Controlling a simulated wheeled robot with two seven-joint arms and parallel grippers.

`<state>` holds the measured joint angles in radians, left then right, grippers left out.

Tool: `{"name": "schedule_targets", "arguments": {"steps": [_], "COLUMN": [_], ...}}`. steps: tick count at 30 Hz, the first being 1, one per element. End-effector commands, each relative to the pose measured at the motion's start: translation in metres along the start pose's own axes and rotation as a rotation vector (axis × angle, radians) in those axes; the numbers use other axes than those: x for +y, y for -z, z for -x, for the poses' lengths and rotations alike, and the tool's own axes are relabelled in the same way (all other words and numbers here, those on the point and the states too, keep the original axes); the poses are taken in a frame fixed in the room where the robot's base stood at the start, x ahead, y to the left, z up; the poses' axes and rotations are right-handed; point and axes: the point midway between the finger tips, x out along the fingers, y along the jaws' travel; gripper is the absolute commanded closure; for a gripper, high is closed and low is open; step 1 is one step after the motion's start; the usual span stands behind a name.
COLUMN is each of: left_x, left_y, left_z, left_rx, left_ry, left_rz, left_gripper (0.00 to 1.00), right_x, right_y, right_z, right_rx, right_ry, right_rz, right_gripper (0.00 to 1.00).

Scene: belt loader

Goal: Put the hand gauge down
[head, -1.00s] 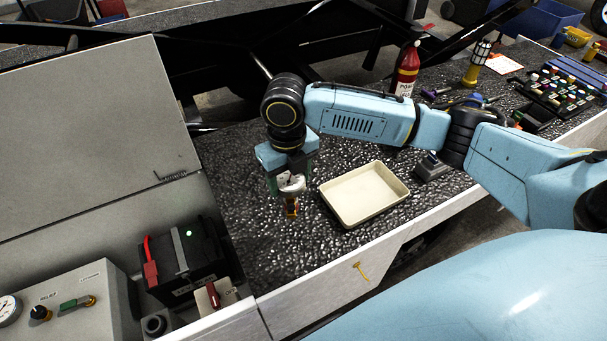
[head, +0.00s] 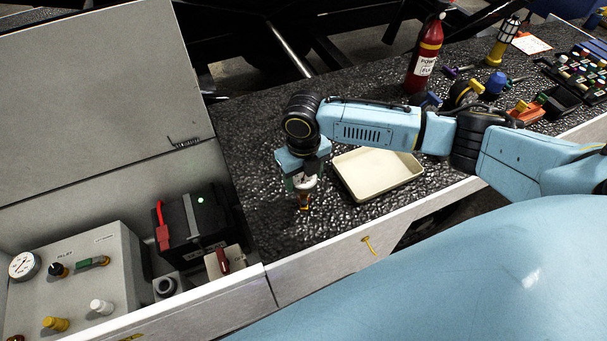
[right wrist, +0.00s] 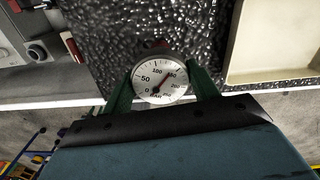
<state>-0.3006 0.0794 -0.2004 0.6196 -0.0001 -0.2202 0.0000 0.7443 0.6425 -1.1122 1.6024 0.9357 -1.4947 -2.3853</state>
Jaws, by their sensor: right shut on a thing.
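The hand gauge has a round white dial with black numbers and a needle; it shows clearly in the right wrist view (right wrist: 160,80). My right gripper (right wrist: 160,88) is shut on it, with a green finger on each side of the dial. In the head view the gauge (head: 304,201) hangs below my right gripper (head: 305,183), with a brass-coloured lower end close above the dark textured deck (head: 262,215). I cannot tell whether that end touches the deck. My left gripper is not in view.
A cream tray (head: 382,190) lies just right of the gauge. A black battery box (head: 190,228) and a grey control panel (head: 85,270) stand to the left. A red extinguisher (head: 424,60) and several tools stand at the back right. Deck around the gauge is bare.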

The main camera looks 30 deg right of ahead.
Motion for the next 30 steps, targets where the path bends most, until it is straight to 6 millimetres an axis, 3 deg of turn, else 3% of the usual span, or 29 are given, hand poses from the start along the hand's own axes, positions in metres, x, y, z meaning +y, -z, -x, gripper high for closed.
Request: {"name": "schedule_targets", "arguments": {"steps": [4,5,9,20,23,30], "left_x": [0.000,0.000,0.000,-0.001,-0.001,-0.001], "left_y": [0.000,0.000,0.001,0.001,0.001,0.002], "left_z": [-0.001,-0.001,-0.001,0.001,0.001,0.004], "left_rx": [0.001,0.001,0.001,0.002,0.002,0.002], "left_ry": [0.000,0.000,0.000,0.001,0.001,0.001], "left_rz": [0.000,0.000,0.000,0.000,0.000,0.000], "left_gripper": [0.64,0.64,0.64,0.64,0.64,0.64], "right_x": [0.000,0.000,0.000,0.000,-0.001,-0.001], "right_y": [0.000,0.000,0.000,-0.001,-0.001,-0.002], "right_z": [-0.003,-0.003,-0.003,0.003,0.016,0.068], "right_rx": [-0.001,0.000,0.001,-0.001,-0.004,-0.005], "right_ry": [0.000,0.000,0.000,0.000,0.000,0.000], "right_rz": [0.000,0.000,0.000,-0.001,0.000,0.000], "right_gripper": [0.77,0.37,0.19,0.19,0.19,0.19]}}
